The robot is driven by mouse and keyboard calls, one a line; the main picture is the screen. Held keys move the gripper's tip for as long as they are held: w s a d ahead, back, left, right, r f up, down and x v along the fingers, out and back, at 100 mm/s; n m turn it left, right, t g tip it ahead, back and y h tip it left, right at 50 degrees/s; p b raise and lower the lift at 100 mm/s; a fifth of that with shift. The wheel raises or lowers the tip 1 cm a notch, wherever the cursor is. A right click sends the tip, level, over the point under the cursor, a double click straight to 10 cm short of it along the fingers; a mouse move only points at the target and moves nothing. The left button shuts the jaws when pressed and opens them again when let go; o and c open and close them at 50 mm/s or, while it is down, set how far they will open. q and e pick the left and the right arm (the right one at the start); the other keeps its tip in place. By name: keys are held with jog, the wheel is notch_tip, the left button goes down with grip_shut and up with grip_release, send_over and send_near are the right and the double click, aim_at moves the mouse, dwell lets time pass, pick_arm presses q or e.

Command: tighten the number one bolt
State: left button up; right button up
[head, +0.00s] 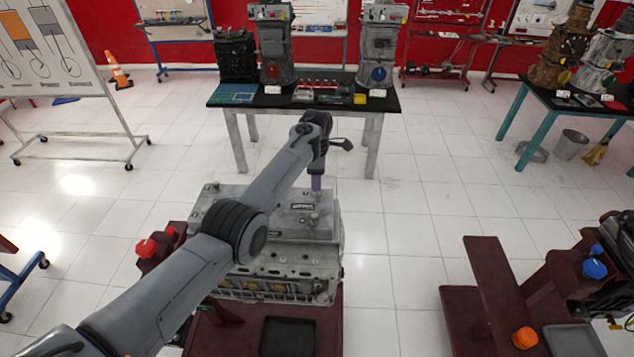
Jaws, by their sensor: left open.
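The grey engine (290,262) sits on a dark red stand in the lower middle of the head view, with a flat plate on top. My left arm comes in from the lower left and crosses over the engine, hiding part of its top. My left gripper (317,172) points down above the far right part of the engine top and is open. A narrow purple piece shows at its lower end; I cannot tell whether it is a tool or a fingertip. The individual bolts are too small to number. My right gripper is not in view.
A black tray (288,337) lies on the stand's base in front of the engine. Another dark red stand (490,290) with a tray is at the right. A black-topped table (215,97) with engine parts stands behind. White floor lies clear between the stands.

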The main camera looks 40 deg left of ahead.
pick_arm(q)
jog(key=shift+f+b, duration=0.3)
jog(key=shift+f, duration=1.2)
jog(key=shift+c, duration=0.4)
grip_shut()
